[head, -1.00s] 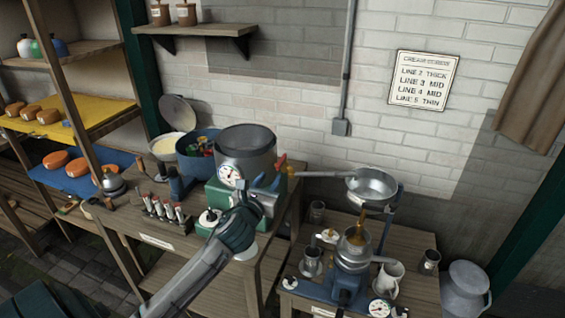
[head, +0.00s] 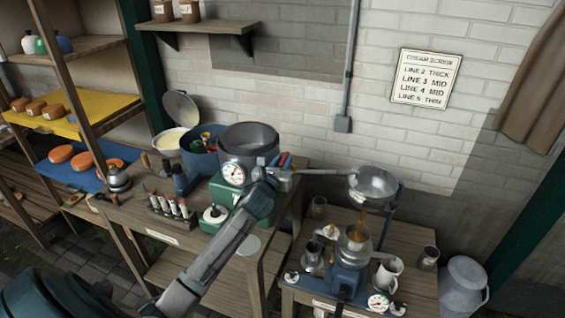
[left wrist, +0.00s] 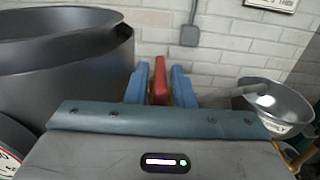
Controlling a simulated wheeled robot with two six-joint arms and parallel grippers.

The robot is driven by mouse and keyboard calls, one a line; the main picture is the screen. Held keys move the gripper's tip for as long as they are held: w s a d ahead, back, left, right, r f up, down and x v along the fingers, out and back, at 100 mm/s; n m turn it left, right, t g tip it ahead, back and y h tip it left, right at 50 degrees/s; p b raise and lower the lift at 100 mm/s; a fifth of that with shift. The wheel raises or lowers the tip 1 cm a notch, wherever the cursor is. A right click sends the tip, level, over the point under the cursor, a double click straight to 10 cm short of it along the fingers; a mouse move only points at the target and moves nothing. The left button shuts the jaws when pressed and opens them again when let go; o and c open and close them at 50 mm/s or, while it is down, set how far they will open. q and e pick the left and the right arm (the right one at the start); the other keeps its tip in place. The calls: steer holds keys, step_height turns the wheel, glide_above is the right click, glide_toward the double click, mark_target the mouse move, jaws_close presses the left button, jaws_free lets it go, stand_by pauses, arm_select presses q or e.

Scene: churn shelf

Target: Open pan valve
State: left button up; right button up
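A large grey pan (head: 248,140) with a round gauge (head: 233,173) stands on a green box on the left bench. A red valve handle (head: 284,159) sits at its right side, by a pipe leading right to a metal bowl (head: 373,184). My left gripper (head: 270,163) is at the handle. In the left wrist view, the red handle (left wrist: 160,82) stands between the two blue fingers (left wrist: 160,88), with what look like narrow gaps at its sides. The pan (left wrist: 65,55) is to its left and the bowl (left wrist: 277,103) to its right. My right gripper is out of view.
A blue pot (head: 200,148) and a row of small bottles (head: 170,205) are on the left bench. A milk can (head: 463,285) stands at the right.

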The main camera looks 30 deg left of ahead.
arm_select(q)
jaws_close()
steer(key=shift+w+d+n+g+y+b, duration=0.55)
steer(key=shift+w+n+g+y+b, duration=0.35)
steer(key=shift+n+g+y+b, duration=1.8)
steer(key=shift+w+d+n+g+y+b, duration=0.55)
steer(key=shift+w+n+g+y+b, duration=0.8)
steer(key=shift+n+g, duration=2.6)
steer(key=shift+w+d+n+g+y+b, duration=0.5)
steer(key=shift+n+g+y+b, duration=1.6)
steer(key=shift+g, duration=2.15)
steer(key=shift+s+n+y+p, duration=0.1)
steer(key=shift+n+y+p, duration=0.15)
steer(key=shift+y+p, duration=0.1)
